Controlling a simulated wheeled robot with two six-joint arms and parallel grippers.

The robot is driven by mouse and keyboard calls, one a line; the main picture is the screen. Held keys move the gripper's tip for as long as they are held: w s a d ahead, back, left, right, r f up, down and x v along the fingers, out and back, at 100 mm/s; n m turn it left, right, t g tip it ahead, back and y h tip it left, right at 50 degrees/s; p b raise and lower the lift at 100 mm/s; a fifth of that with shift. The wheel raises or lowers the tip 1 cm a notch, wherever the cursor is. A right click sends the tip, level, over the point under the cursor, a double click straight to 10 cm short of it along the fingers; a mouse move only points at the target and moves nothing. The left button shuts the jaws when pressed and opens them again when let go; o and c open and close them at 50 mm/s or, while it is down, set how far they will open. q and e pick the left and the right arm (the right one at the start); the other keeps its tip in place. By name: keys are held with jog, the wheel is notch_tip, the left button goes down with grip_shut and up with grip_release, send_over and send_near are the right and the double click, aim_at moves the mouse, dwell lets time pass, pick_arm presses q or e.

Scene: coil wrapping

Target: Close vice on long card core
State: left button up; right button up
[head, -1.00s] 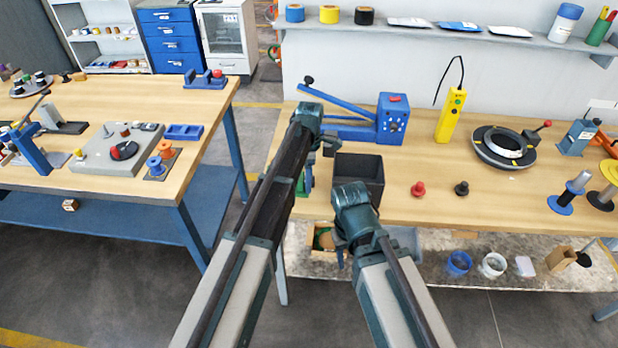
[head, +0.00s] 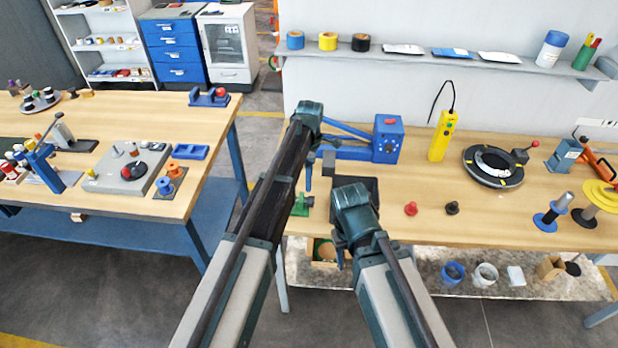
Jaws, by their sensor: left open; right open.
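A small green fixture (head: 301,205), which may be the vice, stands at the left front edge of the right bench, partly hidden by my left arm. I cannot tell its jaw opening. I cannot make out a long card core with certainty. My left gripper (head: 324,162) hangs over the bench's left end, mostly hidden by its own wrist, in front of a blue device (head: 387,140). My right gripper (head: 341,258) points down in front of the bench edge, beside a dark bin (head: 372,187). Both are open, and I see nothing held in either.
Red (head: 410,209) and black (head: 452,208) knobs, a yellow pendant (head: 443,135) and a black ring (head: 480,168) stand on the right bench (head: 500,225). Spools crowd its right end. A gap separates it from the left table (head: 190,200). A lower shelf holds cups and boxes.

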pick_arm(q)
jog(key=r+p, duration=0.2)
jog(key=r, duration=0.1)
jog(key=r+p, duration=0.1)
jog(key=shift+w+r, duration=0.25)
pick_arm(e)
notch_tip(320, 180, up, 4)
jog(key=shift+r, duration=0.25)
pick_arm(q)
jog(key=shift+c, duration=0.4)
